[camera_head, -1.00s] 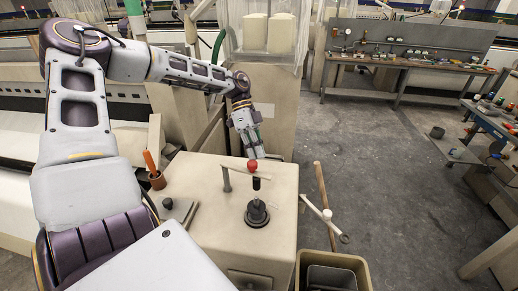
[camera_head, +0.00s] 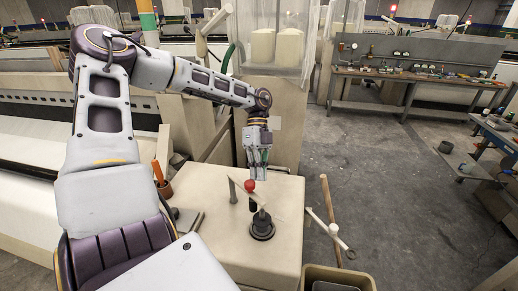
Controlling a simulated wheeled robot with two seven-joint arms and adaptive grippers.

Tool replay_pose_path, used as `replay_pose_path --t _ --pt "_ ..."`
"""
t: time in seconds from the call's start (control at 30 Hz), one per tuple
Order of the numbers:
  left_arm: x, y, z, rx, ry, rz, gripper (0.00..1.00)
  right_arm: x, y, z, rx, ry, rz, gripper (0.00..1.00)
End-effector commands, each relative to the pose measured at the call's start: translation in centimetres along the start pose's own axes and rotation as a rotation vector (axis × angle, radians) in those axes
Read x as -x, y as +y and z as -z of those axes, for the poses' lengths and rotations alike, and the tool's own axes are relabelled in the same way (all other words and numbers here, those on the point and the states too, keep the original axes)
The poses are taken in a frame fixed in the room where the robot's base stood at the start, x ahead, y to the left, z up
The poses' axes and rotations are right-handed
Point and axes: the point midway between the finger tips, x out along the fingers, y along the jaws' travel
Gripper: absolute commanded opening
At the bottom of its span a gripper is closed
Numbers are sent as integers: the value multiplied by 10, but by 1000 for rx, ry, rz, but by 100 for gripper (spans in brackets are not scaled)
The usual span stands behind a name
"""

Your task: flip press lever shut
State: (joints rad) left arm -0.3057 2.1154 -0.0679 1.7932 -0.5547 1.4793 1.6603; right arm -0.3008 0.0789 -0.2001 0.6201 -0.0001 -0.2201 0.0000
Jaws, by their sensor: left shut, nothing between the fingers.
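The press (camera_head: 262,229) is a black round base with a short upright on the pale cabinet top. Its lever is a pale bar (camera_head: 243,192) with a red ball knob (camera_head: 250,186). The bar slants down to the right in the picture, from a grey post toward the top of the black upright. My left gripper (camera_head: 259,178) points down from behind, shut and empty. Its fingertips are close beside the red knob on its right; I cannot tell whether they touch. My right gripper is out of view.
The pale cabinet (camera_head: 225,246) carries a brown cup with an orange handle (camera_head: 161,180) at left. A bin (camera_head: 312,272) stands at front right, near a leaning wooden stick (camera_head: 330,215). A tall pale machine housing (camera_head: 277,120) stands behind the gripper. Open floor lies right.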

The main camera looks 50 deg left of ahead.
Motion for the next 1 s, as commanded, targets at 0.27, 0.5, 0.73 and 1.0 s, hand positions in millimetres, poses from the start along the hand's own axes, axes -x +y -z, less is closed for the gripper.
replay_pose_path --t 0.27,0.5,0.73,1.0 --pt "0 0 0 1 1 -2 0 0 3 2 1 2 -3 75" --pt "12 0 0 2 1 0 0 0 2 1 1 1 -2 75" --pt "39 -1 0 3 -1 1 0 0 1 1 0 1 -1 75" --pt "77 -1 0 2 -1 1 0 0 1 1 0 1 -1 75"
